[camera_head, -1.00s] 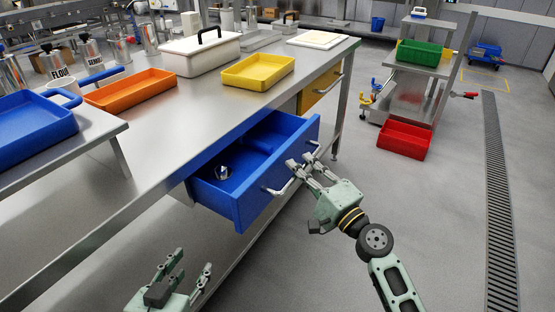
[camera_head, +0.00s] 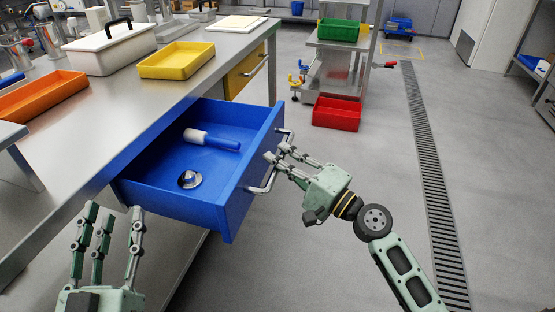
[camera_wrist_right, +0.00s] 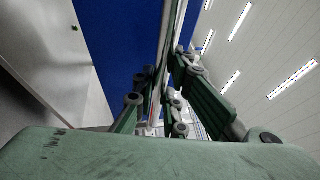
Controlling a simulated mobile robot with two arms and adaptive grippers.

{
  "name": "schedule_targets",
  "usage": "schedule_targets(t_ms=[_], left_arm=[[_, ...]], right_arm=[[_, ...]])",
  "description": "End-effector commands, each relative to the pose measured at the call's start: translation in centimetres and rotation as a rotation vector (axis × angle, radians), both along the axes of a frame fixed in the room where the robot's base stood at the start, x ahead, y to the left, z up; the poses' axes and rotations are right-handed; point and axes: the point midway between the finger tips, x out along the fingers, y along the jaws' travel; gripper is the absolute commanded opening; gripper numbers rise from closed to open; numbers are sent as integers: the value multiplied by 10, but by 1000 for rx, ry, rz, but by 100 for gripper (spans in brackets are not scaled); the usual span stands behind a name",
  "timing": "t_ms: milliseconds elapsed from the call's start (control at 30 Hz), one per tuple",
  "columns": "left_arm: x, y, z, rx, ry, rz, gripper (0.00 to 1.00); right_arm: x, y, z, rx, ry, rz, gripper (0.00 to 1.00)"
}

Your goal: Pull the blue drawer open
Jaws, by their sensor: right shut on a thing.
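The blue drawer (camera_head: 245,197) is pulled well out from under the steel worktable in the head view. It shows in the wrist view as a blue panel (camera_wrist_right: 117,50). A metal bar handle (camera_head: 263,187) runs along its front. My right gripper (camera_head: 276,154) is shut on this handle, its fingers at the middle of the bar. The fingers hide part of the handle. A blue-and-white cylindrical tool (camera_head: 212,139) and a small round metal object (camera_head: 190,179) lie in the drawer. My left gripper (camera_head: 107,225) is open and empty, at the lower left, apart from the drawer.
A yellow tray (camera_head: 177,60), an orange tray (camera_head: 42,96) and a white lidded box (camera_head: 110,48) stand on the worktable. A yellow drawer (camera_head: 246,73) is behind the blue one. A red bin (camera_head: 337,114) stands on the floor. Floor to the right is clear.

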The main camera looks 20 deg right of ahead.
Motion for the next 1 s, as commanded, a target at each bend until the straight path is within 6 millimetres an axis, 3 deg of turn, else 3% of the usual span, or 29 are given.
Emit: schedule_targets(t_ms=[167,200,400,767,1000], left_arm=[[0,0,0,0,1,0,40],[0,0,0,0,1,0,40],[0,0,0,0,1,0,40],[0,0,0,1,2,0,40],[0,0,0,1,2,0,40]], right_arm=[[0,1,-2,4,6,3,0],[0,1,-2,4,6,3,13],[0,1,-1,2,4,2,30],[-2,-1,-1,2,2,1,31],[-32,-18,-9,4,6,-1,31]])
